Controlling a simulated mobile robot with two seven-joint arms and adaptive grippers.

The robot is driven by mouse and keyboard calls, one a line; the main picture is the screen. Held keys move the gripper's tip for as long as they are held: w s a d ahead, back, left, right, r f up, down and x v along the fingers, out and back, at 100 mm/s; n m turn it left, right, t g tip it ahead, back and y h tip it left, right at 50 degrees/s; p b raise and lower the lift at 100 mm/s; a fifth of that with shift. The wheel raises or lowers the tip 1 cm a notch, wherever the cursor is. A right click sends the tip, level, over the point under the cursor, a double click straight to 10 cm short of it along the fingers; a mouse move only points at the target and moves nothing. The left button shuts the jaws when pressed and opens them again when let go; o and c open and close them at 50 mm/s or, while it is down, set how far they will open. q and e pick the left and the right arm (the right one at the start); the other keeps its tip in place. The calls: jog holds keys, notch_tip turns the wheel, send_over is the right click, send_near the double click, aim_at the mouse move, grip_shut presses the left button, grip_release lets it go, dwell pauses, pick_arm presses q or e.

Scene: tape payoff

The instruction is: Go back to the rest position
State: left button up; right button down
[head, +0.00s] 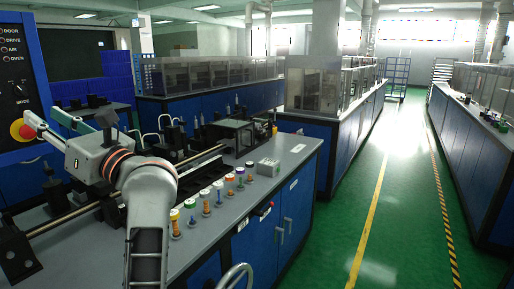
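My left arm (150,215) rises from the bottom of the head view and bends to the left over the near workbench (225,230). My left gripper (42,114) is at the far left, in front of the blue control panel. Its two pale fingers point up and left, with a gap between them and nothing visible in the gap. The gripper looks open and empty. My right gripper is not in view.
A metal rail (195,158) with black blocks runs along the bench, partly behind my arm. A control panel (18,90) with a red button stands left. The green aisle (400,190) is clear.

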pick_arm(q)
jog(key=w+d+f+n+t+h, duration=0.2)
jog(key=d+f+n+t+h, duration=0.8)
jog(key=f+n, duration=0.5)
jog(key=w+d+f+n+t+h, duration=0.3)
jog(key=d+f+n+t+h, duration=0.6)
jog(key=f+n+h, duration=0.4)
jog(key=s+d+f+m+g, duration=0.1)
jog(key=s+f+m+g, duration=0.2)
jog(key=s+f, duration=0.4)
jog(key=s+d+f+m+g+h+p, duration=0.1)
jog(key=s+f+m+g, duration=0.3)
jog(key=f, duration=1.5)
jog(key=s+d+f+m+g, duration=0.1)
jog(key=s+f+m+g, duration=0.3)
jog(key=s+f, duration=0.8)
jog(key=f+g, duration=0.1)
jog(key=g, duration=0.1)
jog(key=shift+s+d+g+h, duration=0.2)
jog(key=shift+d+g+h, duration=0.1)
jog(key=shift+d+g, duration=0.1)
